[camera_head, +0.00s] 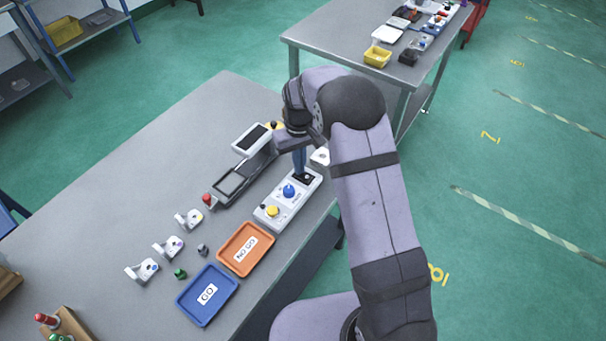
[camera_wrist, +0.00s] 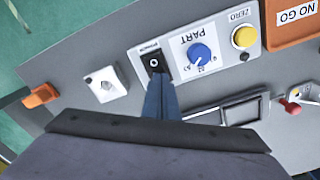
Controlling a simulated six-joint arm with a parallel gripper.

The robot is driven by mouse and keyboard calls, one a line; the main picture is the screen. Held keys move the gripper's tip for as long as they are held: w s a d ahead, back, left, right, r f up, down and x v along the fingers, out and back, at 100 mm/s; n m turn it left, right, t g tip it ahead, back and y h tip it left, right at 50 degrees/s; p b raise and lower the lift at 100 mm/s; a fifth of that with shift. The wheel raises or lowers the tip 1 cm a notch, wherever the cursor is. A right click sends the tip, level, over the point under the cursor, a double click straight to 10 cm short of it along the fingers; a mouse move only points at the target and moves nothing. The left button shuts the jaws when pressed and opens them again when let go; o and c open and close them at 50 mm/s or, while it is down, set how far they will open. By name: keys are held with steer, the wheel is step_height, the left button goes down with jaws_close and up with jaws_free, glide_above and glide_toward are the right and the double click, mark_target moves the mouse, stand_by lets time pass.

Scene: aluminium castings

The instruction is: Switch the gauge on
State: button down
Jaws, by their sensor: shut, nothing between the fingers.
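The gauge's control box (camera_head: 268,217) is pale and carries a yellow ZERO button (camera_head: 272,211), a blue PART knob (camera_head: 289,190) and a black rocker switch (camera_head: 308,178) at its far end. The wrist view shows the rocker switch (camera_wrist: 155,61) with a white round mark, the knob (camera_wrist: 200,56) and the yellow button (camera_wrist: 243,37). My gripper (camera_head: 301,175) is shut and empty, pointing down at the switch. In the wrist view its fingertips (camera_wrist: 158,82) overlap the switch's near edge; I cannot tell whether they touch it. The display (camera_head: 252,138) has a dark screen.
A dark fixture (camera_head: 236,184) lies beside the control box. An orange NO GO tray (camera_head: 271,254) and a blue GO tray (camera_head: 182,300) stand nearer. Several castings (camera_head: 168,247) lie to the left. A white part (camera_wrist: 106,84) sits beside the box's switch end.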

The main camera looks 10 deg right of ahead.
steer(key=shift+s+f, duration=0.1)
steer(key=shift+f, duration=0.1)
step_height(320, 180, up, 7)
steer(key=p, duration=0.5)
stand_by(0.6)
stand_by(0.4)
